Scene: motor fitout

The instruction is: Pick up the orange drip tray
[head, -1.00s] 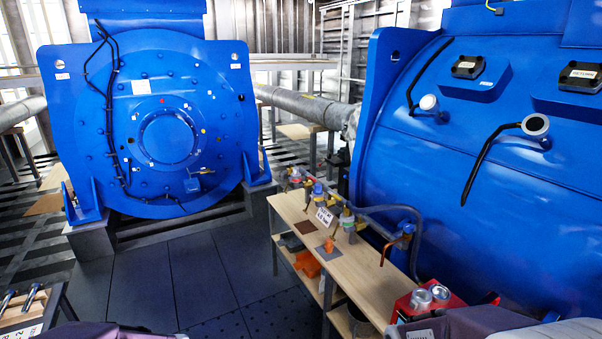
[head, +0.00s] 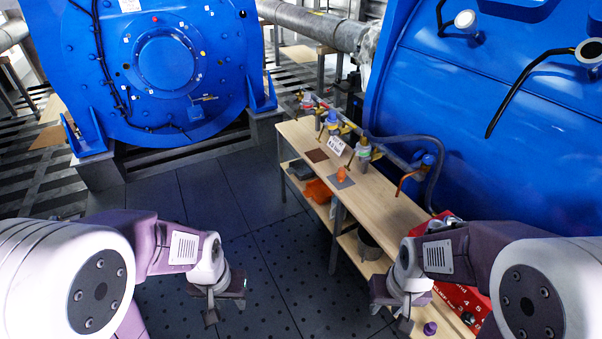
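The orange drip tray (head: 318,191) shows on the lower shelf of the wooden bench, partly hidden by the bench top's edge. My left gripper (head: 225,309) is over the dark floor, left of the bench and well apart from the tray. It looks open and empty. My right gripper (head: 392,316) is over the near end of the bench, nearer to me than the tray. It also looks open and empty.
A dark bucket (head: 369,243) stands on the lower shelf. A red box (head: 462,303) is at the near end. The floor (head: 235,195) left of the bench is clear.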

